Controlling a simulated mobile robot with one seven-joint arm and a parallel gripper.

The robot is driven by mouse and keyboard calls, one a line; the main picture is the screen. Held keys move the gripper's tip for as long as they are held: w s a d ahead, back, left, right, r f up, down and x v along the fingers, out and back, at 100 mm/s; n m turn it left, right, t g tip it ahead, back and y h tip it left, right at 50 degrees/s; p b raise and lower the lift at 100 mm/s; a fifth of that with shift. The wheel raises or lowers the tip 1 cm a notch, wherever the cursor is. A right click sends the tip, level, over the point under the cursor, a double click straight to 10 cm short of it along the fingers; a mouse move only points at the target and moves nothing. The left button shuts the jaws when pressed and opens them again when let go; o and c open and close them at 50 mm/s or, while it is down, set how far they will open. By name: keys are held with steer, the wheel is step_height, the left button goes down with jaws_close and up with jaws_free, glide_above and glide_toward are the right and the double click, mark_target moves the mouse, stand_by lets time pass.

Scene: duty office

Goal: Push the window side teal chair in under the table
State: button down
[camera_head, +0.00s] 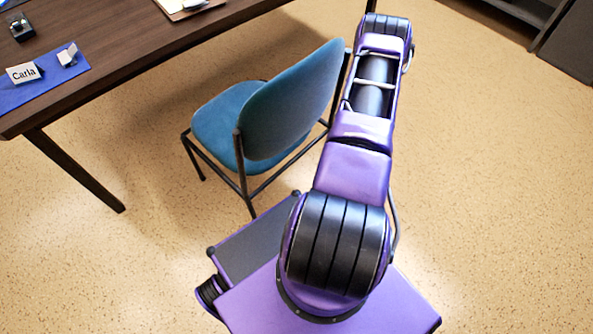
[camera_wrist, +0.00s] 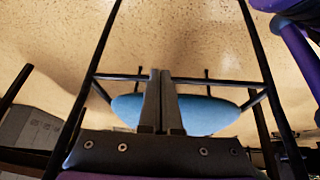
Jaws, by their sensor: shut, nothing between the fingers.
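The teal chair (camera_head: 289,110) stands beside the dark wooden table (camera_head: 120,68), its seat towards the table and its back towards my arm. The seat is partly outside the table's edge. In the wrist view the chair's blue seat (camera_wrist: 207,115) and dark frame show behind my gripper (camera_wrist: 161,72). The two fingers are together and empty, between the frame's two long bars. They overlap a crossbar in the picture; I cannot tell whether they touch it. In the head view my gripper is hidden; my arm reaches past the chair back's right side.
On the table are a blue mat (camera_head: 42,85) with a "Carla" name card (camera_head: 23,73), a small black object (camera_head: 21,27) and a clipboard (camera_head: 187,6). A table leg (camera_head: 75,172) stands left of the chair. A dark cabinet (camera_head: 568,42) is at upper right. Floor on the right is clear.

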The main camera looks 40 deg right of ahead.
steer(key=w+a+f+b, duration=0.2)
steer(key=w+a+f, duration=0.3)
steer(key=w+f, duration=0.4)
steer(key=shift+w+f+n+y, duration=0.15)
steer(key=shift+w+n+y, duration=0.2)
steer(key=shift+w, duration=0.65)
steer(key=shift+a, duration=0.15)
